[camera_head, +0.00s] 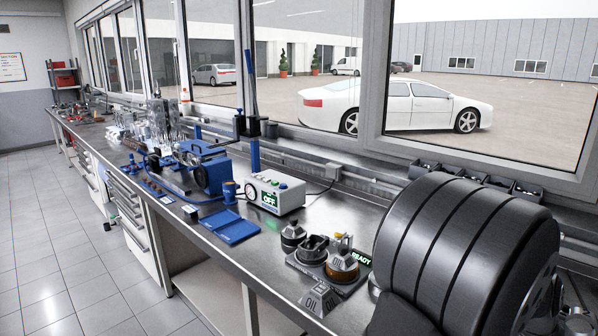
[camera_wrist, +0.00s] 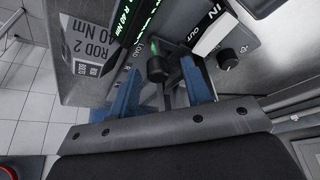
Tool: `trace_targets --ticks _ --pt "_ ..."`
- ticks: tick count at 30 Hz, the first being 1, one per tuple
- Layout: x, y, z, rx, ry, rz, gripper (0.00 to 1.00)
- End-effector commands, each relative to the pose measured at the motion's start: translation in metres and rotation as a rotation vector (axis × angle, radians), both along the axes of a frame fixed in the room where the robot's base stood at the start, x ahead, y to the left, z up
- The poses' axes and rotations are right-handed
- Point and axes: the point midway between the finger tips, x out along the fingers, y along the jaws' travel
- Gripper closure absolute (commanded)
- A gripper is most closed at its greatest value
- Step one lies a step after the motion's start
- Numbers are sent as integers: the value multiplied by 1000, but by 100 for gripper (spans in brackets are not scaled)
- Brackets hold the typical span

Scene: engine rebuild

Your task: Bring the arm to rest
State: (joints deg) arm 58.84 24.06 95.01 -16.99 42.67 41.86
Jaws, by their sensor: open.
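My gripper (camera_wrist: 160,78) shows in the wrist view with its two blue fingers spread apart, so it is open. A small dark knob-like part (camera_wrist: 157,68) shows between the fingers; I cannot tell whether they touch it. Behind them is a grey panel (camera_wrist: 90,12) with a label reading "ROD 2" and "40 Nm" and green lit text. I cannot make out my gripper in the head view.
The metal bench (camera_head: 345,215) runs along the windows. It carries a box reading "OFF" (camera_head: 275,193), a blue tray (camera_head: 232,228), a blue fixture (camera_head: 212,172) and an oil station (camera_head: 318,296) with a green "READY" display. A big black ribbed body covers the right.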

Motion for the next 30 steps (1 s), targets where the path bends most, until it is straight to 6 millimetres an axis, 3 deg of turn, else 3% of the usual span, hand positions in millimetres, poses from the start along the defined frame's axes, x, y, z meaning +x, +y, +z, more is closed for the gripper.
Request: trace_targets --ticks 8,29,30 --pt "1 12 31 -3 -2 1 56" --pt "2 67 159 -2 -3 2 56" --pt "1 64 150 5 2 0 56"
